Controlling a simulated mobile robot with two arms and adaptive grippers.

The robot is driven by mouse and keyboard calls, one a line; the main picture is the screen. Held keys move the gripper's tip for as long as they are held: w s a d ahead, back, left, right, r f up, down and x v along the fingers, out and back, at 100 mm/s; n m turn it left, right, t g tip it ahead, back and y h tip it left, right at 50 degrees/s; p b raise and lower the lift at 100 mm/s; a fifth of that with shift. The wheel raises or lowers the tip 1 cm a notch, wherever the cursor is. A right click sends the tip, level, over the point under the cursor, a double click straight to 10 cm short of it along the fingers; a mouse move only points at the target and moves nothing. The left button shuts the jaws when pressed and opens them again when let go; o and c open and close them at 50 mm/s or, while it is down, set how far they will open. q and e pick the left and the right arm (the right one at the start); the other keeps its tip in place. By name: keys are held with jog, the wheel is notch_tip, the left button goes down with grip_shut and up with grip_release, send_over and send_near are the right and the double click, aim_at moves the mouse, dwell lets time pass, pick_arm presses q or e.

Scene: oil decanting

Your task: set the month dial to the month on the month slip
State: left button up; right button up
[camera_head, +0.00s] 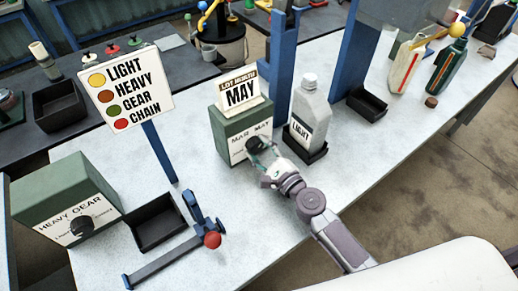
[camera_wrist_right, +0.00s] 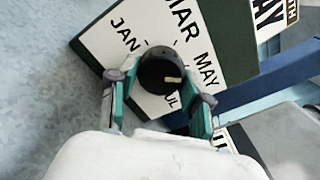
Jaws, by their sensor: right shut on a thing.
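The month slip (camera_head: 241,93) reads MAY and stands on top of a green box (camera_head: 241,119). The box's white front carries the month dial (camera_head: 255,144), a black round knob. My right gripper (camera_head: 264,153) is at this front, shut on the dial. In the right wrist view the dial (camera_wrist_right: 158,72) sits between the green-padded fingers. Its pale pointer mark faces right, towards the MAY side; JAN, MAR, MAY and part of JUL show around it. Whether it lines up exactly with MAY is hard to tell. My left gripper is not in view.
A grey LIGHT bottle (camera_head: 310,112) stands in a black tray close right of the box. A HEAVY/GEAR box (camera_head: 66,208), an empty black tray (camera_head: 158,224) and a red-balled lever (camera_head: 212,240) are at left. A colour sign (camera_head: 124,88) stands behind them.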

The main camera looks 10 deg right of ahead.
jog(key=shift+n, duration=0.6)
jog(key=o, duration=1.2)
jog(key=shift+c, duration=0.2)
jog(key=v, duration=1.2)
jog(key=shift+s+d+f, duration=0.1)
